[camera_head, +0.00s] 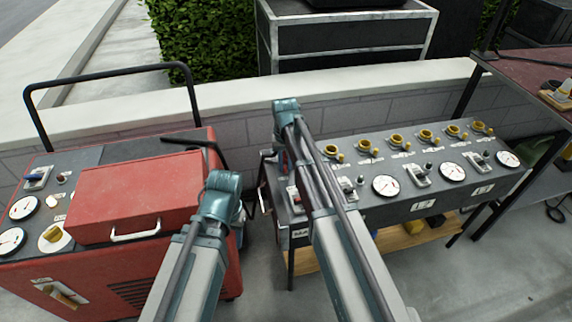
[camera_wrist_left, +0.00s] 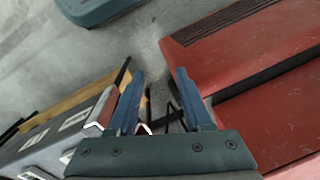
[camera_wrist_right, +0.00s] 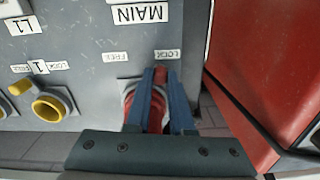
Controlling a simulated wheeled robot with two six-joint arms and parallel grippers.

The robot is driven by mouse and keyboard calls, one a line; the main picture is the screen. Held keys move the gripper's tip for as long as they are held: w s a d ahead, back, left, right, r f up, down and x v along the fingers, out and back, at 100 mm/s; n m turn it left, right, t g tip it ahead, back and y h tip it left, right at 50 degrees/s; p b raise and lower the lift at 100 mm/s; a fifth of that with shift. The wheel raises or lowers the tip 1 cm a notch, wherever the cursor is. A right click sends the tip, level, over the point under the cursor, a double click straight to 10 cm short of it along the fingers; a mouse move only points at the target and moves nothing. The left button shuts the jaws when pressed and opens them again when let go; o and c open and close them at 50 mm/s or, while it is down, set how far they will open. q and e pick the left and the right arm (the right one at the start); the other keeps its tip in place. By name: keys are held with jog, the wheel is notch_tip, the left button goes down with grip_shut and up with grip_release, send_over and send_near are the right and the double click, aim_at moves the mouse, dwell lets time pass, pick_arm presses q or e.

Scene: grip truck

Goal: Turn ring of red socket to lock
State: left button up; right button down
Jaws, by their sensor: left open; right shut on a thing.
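The red socket (camera_wrist_right: 156,116) sits on the grey panel under the MAIN label (camera_wrist_right: 139,14). Its red ring tab (camera_wrist_right: 160,75) points at the LOCK label (camera_wrist_right: 167,55); the FREE label (camera_wrist_right: 115,57) is to the left. My right gripper (camera_wrist_right: 160,73) is shut on the ring, with its fingers hiding part of the socket. In the head view my right arm covers much of the panel's left end. My left gripper (camera_wrist_left: 157,72) is open and empty, pointing down between the panel stand and the red machine.
The panel stand (camera_head: 430,205) carries several yellow sockets, gauges and switches. A yellow socket (camera_wrist_right: 48,106) is left of the red one in the right wrist view. The red machine (camera_head: 130,195) with a black handle stands close on the left. A low wall runs behind.

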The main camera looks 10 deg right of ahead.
aim_at(285, 167)
jog(key=c, duration=0.8)
grip_release()
jog(key=shift+r, duration=0.15)
notch_tip(285, 167, up, 14)
jog(key=p, duration=1.4)
jog(key=shift+f, duration=0.2)
jog(key=shift+a, duration=0.1)
jog(key=s+a+r+n+p, duration=0.1)
jog(key=s+a, duration=0.1)
jog(key=s, duration=0.6)
jog(key=s+a+r+n+p, duration=0.1)
jog(key=s+a+n, duration=0.1)
jog(key=s, duration=0.6)
jog(key=s+a+r+n+h+p, duration=0.1)
jog(key=s+a, duration=0.3)
jog(key=s, duration=0.4)
jog(key=shift+s+r+n, duration=0.2)
jog(key=shift+s+n, duration=0.05)
jog(key=shift+n, duration=0.25)
